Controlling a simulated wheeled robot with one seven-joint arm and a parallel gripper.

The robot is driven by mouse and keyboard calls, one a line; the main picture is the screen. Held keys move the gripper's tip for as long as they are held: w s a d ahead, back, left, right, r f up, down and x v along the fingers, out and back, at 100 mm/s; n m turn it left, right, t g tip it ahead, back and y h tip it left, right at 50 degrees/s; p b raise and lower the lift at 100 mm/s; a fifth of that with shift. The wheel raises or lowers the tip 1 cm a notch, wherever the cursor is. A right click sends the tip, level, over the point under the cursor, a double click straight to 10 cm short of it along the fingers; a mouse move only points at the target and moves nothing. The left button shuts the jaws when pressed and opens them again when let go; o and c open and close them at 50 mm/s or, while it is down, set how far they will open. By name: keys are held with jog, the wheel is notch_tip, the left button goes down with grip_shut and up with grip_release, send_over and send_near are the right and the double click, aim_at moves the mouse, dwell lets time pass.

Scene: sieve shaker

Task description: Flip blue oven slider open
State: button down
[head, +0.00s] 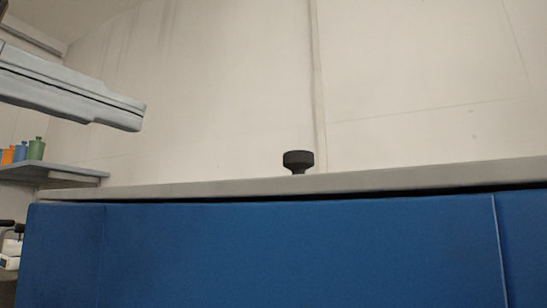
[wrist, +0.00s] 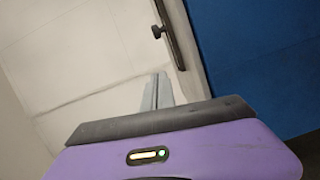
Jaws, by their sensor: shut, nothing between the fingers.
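The blue oven (head: 300,255) fills the lower part of the head view, and its blue side shows at the right in the wrist view (wrist: 255,45). A grey strip (head: 220,188) runs along its top edge. I cannot tell for sure that this knob is the slider. My gripper (wrist: 160,80) is shut and empty, short of the knob and apart from it. Its grey fingers appear at the upper left in the head view (head: 135,118), left of the knob and higher.
A grey shelf (head: 75,176) at the left holds a green bottle (head: 36,149) and orange and blue ones. Below it, dark and white items are partly cut off at the left edge. A pale panelled wall (head: 420,80) stands behind. The space around the knob looks clear.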

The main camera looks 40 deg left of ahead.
jog(key=shift+d, duration=0.4)
jog(key=shift+w, duration=0.15)
jog(key=w, duration=0.3)
jog(key=w+p, duration=0.1)
jog(key=w, duration=0.2)
jog(key=w+p, duration=0.1)
jog(key=w, duration=0.2)
jog(key=shift+w+d+f, duration=0.15)
jog(key=shift+d+f, duration=0.2)
jog(key=shift+w+d+f+p, duration=0.25)
jog(key=shift+w+d+p, duration=0.2)
jog(key=shift+w+d, duration=0.7)
jog(key=shift+w+d+f, duration=0.15)
jog(key=shift+w+d, duration=0.25)
jog(key=d, duration=0.2)
jog(key=w+d+b, duration=0.1)
jog(key=d, duration=0.4)
jog(key=shift+w+d, duration=0.4)
